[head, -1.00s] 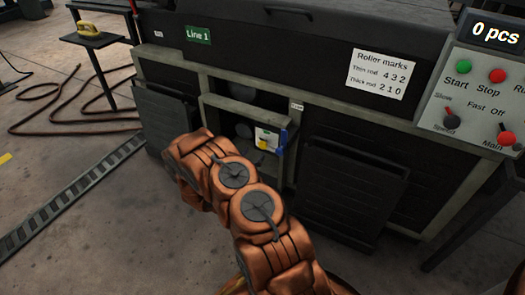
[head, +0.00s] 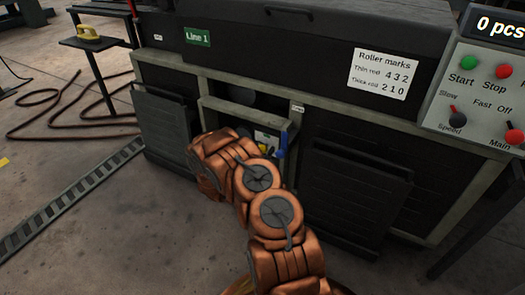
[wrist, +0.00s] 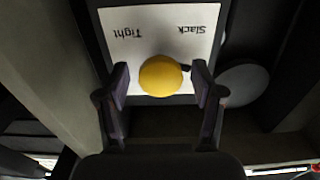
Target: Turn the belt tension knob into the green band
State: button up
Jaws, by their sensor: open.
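The round yellow belt tension knob (wrist: 160,76) sits on a white label plate (wrist: 125,22) in the wrist view. The plate reads upside down, with "Tight" on the left and "Slack" on the right. A small dark mark shows at the knob's right edge, on the Slack side. No green band is visible. My gripper (wrist: 161,80) is open, with one finger on each side of the knob. I cannot tell whether either finger touches it. In the head view the plate (head: 265,137) shows inside the open bay, and my arm hides the gripper and part of the knob.
The bay has a pale frame (head: 245,110); a grey roller end (wrist: 243,84) lies right of the plate in the wrist view. A dark lowered panel (head: 355,195) stands right of the bay, another (head: 165,125) left. The control panel (head: 480,100) is far right.

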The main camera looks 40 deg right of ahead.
jog(key=shift+c, duration=0.4)
jog(key=c, duration=1.1)
jog(key=shift+o, duration=0.2)
jog(key=shift+r+m+p, duration=0.15)
jog(key=shift+m+p, duration=0.15)
jog(key=shift+p, duration=0.45)
